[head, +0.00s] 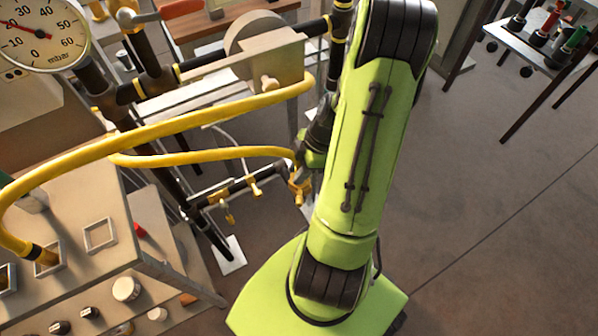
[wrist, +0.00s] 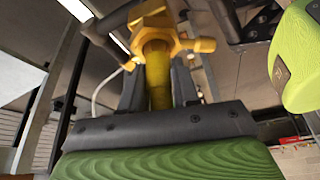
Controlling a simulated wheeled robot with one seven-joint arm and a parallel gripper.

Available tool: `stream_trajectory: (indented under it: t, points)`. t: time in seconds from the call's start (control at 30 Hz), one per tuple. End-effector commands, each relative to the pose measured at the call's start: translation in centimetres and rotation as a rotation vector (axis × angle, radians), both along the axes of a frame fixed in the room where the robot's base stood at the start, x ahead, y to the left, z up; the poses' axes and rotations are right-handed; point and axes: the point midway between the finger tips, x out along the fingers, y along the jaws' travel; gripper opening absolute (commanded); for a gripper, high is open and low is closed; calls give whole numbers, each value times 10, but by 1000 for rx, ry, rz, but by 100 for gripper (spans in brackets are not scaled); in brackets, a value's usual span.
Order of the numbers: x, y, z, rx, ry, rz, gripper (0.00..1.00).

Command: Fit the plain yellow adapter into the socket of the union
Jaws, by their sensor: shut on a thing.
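In the wrist view, my gripper (wrist: 158,72) is shut on the plain yellow adapter (wrist: 159,92), a dull yellow cylinder between the two dark fingers. The hex-shaped golden union (wrist: 152,24) is right at the adapter's far end, in line with it. I cannot tell whether the adapter's end is inside the socket or only against it. In the head view, my gripper is mostly hidden beside my green arm, and the golden union (head: 299,188) shows small next to it. The adapter cannot be made out there.
A yellow hose (head: 150,133) loops across the head view and passes close to my wrist. Dark pipes (head: 155,75) with small yellow valves (head: 252,186) stand at left. A pressure gauge (head: 38,32) and a bench (head: 75,222) are further left.

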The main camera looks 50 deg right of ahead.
Motion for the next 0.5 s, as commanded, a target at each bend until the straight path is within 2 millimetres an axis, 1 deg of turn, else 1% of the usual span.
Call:
stream_trajectory:
  t: [0.17,0.3,0.33,0.47,0.5]
  points:
    - [0,-1,1,-2,-2,1,0]
    - [0,-1,-4,-2,-2,1,0]
    - [0,-1,-3,-2,-1,0,33]
    - [0,-1,-2,-2,-2,1,53]
    - [0,-1,-2,-2,-2,1,56]
